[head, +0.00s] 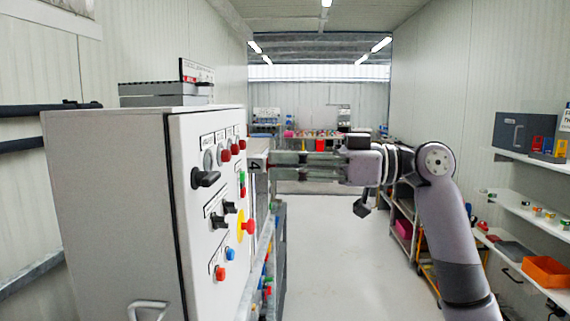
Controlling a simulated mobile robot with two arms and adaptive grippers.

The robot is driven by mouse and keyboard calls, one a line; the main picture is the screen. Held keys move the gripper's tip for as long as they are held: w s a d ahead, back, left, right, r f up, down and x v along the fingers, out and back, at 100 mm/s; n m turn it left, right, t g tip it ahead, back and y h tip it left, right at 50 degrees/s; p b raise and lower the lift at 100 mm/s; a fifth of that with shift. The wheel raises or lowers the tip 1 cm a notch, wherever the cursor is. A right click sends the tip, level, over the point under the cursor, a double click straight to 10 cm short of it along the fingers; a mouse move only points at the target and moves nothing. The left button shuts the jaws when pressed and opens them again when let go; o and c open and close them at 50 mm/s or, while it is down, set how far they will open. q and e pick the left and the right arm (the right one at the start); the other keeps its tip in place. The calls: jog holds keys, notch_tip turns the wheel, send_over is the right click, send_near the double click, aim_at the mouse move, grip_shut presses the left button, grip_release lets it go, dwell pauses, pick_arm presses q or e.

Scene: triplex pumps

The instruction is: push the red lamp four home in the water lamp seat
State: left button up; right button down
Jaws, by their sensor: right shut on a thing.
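A grey control cabinet (110,190) stands at the left, with its panel face (190,130) turned to the right. Several red lamps (225,155) sit in a row near the top of the panel, under small labels. My right gripper (272,159) reaches in from the right, level, with its fingertips close to the far edge of the panel. My left gripper is not in view.
The panel also has black knobs (205,178), a red button on yellow (248,226) and a blue button (230,254) sticking out. Shelves with an orange bin (546,270) line the right wall. The floor (335,270) in the middle is clear.

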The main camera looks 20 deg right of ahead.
aim_at(264, 162)
jog(key=shift+d, duration=0.1)
jog(key=shift+p+x, duration=0.75)
jog(key=shift+x, duration=2.05)
jog(key=shift+p+x, duration=0.65)
jog(key=shift+x, duration=1.1)
jog(key=c, duration=1.7)
grip_release()
jog(key=shift+o, duration=1.4)
jog(key=shift+w, duration=0.1)
